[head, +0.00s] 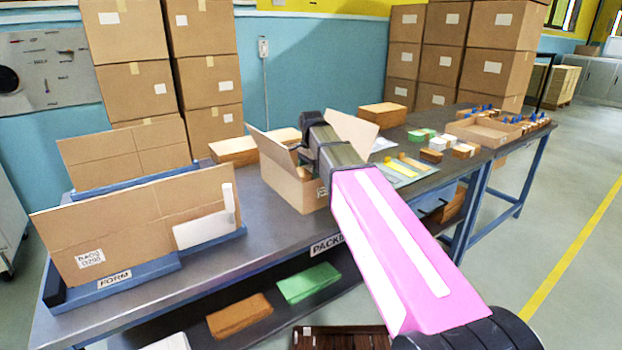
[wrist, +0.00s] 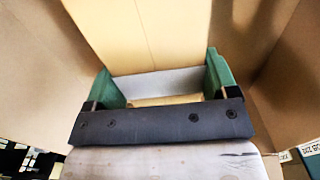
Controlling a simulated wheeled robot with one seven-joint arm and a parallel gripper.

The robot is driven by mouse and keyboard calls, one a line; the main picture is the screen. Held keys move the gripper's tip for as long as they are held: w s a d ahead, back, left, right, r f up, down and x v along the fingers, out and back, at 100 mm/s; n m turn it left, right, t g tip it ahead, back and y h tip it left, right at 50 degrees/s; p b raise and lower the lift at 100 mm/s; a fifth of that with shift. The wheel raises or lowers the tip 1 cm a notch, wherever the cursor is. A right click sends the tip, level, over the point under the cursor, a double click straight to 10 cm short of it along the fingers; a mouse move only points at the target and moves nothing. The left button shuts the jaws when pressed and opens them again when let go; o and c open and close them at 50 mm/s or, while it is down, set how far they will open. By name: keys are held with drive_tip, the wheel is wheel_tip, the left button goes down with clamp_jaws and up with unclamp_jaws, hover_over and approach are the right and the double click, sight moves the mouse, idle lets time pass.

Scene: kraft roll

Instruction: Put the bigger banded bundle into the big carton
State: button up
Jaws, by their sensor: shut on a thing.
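The big carton (head: 290,188) stands open on the packing table, its flaps raised. My gripper is hidden in the head view, behind my wrist at the carton's opening. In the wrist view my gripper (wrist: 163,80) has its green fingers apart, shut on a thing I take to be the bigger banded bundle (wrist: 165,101). Only a tan edge of it and a pale grey strip show between the fingers. Brown cardboard of the carton (wrist: 35,65) surrounds the fingers. Whether the bundle touches the carton's floor cannot be told.
Small bundles (head: 432,155) and a sheet with yellow strips (head: 405,168) lie right of the carton. A shallow open box (head: 485,134) is farther right. Flat cardboard in a blue form (head: 130,225) stands at left. Stacked cartons (head: 497,50) stand behind.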

sight(311, 169)
drive_tip(key=shift+f, duration=1.45)
drive_tip(key=shift+f, duration=0.1)
drive_tip(key=o, duration=0.9)
drive_tip(key=shift+o, duration=0.2)
wheel_tip(311, 169, up, 12)
drive_tip(key=shift+f, duration=0.1)
drive_tip(key=shift+r, duration=0.25)
